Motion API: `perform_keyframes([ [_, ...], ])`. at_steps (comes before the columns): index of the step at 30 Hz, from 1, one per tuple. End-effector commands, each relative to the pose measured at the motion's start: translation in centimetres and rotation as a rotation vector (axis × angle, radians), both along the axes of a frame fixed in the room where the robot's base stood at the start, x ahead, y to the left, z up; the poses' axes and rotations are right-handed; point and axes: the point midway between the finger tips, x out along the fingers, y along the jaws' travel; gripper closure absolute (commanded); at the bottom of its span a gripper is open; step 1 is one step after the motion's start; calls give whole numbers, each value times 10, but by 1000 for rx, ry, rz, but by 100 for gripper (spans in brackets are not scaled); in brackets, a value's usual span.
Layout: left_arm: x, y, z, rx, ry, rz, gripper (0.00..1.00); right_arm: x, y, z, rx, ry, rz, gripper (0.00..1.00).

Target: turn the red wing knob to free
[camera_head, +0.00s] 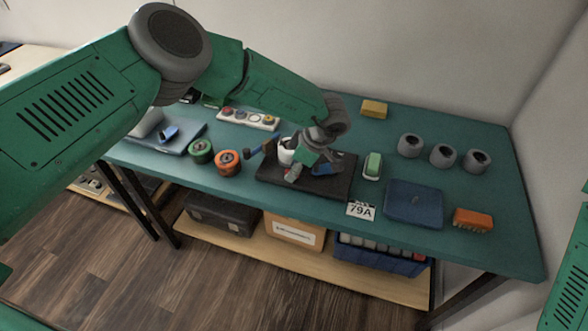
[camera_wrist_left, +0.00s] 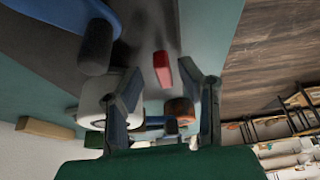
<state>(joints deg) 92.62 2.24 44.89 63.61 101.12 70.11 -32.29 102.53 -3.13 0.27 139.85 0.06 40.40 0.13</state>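The red wing knob (camera_wrist_left: 162,68) shows in the left wrist view as a small red block in front of the dark board. My left gripper (camera_wrist_left: 161,76) is open, with one finger on each side of the knob in the picture and a visible gap to each. I cannot tell how deep the knob sits between the fingertips. In the head view my left gripper (camera_head: 307,170) is low over the black board (camera_head: 338,188), and I cannot make out the knob there. My right gripper is not in view.
Beside the gripper stand a white cylinder (camera_head: 286,150) and an orange spool (camera_head: 227,162). A green spool (camera_head: 201,151) is further left. Right of the board are a green-and-white block (camera_head: 373,166), a blue case (camera_head: 414,203) and an orange brush (camera_head: 473,220). Grey cups (camera_head: 443,155) stand behind.

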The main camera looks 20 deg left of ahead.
Motion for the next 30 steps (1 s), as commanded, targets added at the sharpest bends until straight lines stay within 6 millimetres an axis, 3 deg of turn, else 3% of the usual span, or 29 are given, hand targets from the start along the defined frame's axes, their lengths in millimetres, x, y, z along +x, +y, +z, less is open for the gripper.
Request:
perform_keyframes([
  [7,-1,-3,7,1,4,-1,67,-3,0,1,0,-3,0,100],
  [21,0,-39,91,1,1,-2,67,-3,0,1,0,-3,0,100],
  [30,0,-47,109,1,3,-1,67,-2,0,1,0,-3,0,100],
])
